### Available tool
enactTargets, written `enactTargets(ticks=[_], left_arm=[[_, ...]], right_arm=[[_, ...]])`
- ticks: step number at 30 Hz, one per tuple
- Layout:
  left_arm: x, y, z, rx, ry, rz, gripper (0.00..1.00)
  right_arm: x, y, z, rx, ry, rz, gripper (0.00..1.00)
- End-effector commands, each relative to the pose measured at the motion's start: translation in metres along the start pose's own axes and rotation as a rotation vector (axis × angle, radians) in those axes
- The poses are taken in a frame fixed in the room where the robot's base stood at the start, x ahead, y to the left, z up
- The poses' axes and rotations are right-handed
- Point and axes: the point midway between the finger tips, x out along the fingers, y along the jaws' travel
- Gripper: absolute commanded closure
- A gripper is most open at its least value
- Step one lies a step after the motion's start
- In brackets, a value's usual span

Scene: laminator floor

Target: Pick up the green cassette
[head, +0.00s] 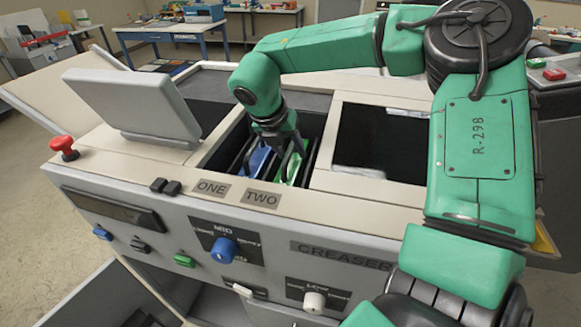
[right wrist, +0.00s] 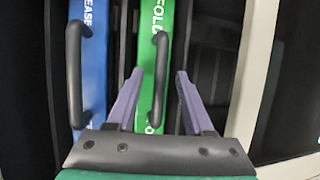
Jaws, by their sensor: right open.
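The green cassette (head: 292,170) stands in a slot bay in the machine top, behind the label TWO. In the right wrist view the green cassette (right wrist: 148,62) shows a dark upright handle (right wrist: 162,75) and white lettering. My right gripper (head: 283,152) reaches down into the bay from above. Its open purple fingers (right wrist: 159,75) lie on either side of the handle, apart from it as far as I can see. How deep the fingertips are is hard to tell. My left gripper is not in view.
A blue cassette (head: 258,161) with its own handle stands just left of the green one, behind the label ONE. The bay has dark walls. A grey screen (head: 135,102) and a red button (head: 63,144) are on the left of the machine top.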

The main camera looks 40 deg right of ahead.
Motion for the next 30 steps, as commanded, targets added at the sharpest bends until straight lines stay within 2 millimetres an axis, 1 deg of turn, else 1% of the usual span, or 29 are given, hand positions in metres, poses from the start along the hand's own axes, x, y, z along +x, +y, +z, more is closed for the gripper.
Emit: enactTargets(ticks=[1,3,7,8,9,11,12,30], left_arm=[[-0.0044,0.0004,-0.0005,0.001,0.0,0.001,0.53],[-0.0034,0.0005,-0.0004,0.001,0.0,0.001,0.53],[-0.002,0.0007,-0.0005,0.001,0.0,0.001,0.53],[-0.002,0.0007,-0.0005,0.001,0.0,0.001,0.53],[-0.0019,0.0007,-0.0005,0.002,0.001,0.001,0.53],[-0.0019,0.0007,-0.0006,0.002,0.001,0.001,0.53],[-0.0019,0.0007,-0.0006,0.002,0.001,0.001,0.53],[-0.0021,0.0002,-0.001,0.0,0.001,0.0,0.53]], right_arm=[[0.0035,-0.0006,0.0005,-0.001,0.001,0.0,0.48],[0.0076,-0.0001,-0.0002,0.0,0.0,0.0,0.48],[0.0082,0.0002,-0.0003,0.001,-0.001,0.0,0.48],[0.0081,0.0002,-0.0003,0.0,-0.001,0.0,0.56],[0.008,0.0002,-0.0003,0.0,-0.001,0.001,0.71],[0.0079,0.0002,-0.0002,0.0,-0.001,0.001,0.94],[0.0078,0.0002,-0.0002,0.001,-0.001,0.001,1.0],[0.0069,0.0004,0.0003,0.001,-0.002,0.001,1.0]])
